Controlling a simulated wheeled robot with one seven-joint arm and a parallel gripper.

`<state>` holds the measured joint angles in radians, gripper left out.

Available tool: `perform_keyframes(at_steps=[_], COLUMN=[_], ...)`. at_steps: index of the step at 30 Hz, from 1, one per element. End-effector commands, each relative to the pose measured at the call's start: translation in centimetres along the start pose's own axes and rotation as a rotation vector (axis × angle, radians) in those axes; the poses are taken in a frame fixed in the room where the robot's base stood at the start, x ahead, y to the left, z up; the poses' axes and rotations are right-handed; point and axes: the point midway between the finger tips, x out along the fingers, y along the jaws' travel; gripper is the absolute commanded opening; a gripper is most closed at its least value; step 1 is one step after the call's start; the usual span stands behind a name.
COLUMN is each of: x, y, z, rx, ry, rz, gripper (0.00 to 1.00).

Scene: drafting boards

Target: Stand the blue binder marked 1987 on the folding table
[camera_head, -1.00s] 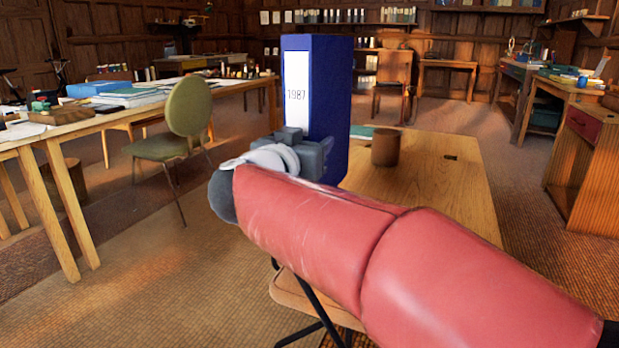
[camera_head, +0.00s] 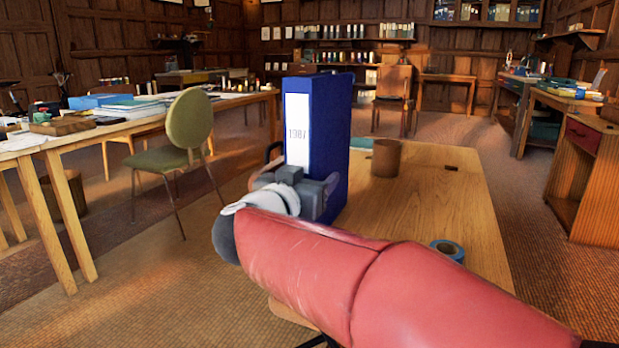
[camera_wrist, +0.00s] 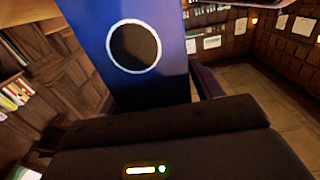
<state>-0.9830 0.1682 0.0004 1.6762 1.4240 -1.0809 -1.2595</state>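The blue binder (camera_head: 336,130) is upright, with a white label reading 1987 on its spine, over the left part of the folding table (camera_head: 430,200). My gripper (camera_head: 305,190) is at the lower spine and appears shut on the binder. The binder's bottom edge is mostly hidden behind my gripper and red arm, so I cannot tell whether it touches the tabletop. In the wrist view the binder (camera_wrist: 95,25) fills the upper left, with its ringed finger hole facing the camera; the fingertips are not clear there.
A brown cup (camera_head: 386,158) stands on the table just right of the binder. A blue tape roll (camera_head: 447,250) lies near the front, beside my arm. The table's right middle is clear. A green chair (camera_head: 188,130) and a long cluttered desk (camera_head: 75,128) are at left.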

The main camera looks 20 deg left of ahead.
Motion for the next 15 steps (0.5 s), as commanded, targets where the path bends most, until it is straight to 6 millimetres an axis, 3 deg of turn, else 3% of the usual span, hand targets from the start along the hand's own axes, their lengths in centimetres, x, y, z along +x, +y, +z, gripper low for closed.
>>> perform_keyframes(at_steps=[10,15], x=[0.0,-2.2], y=[0.0,-0.1], z=[-0.3,-0.4], rx=[0.001,0.001], ry=[0.001,0.000], rz=[0.000,-0.003], gripper=[0.67,0.67])
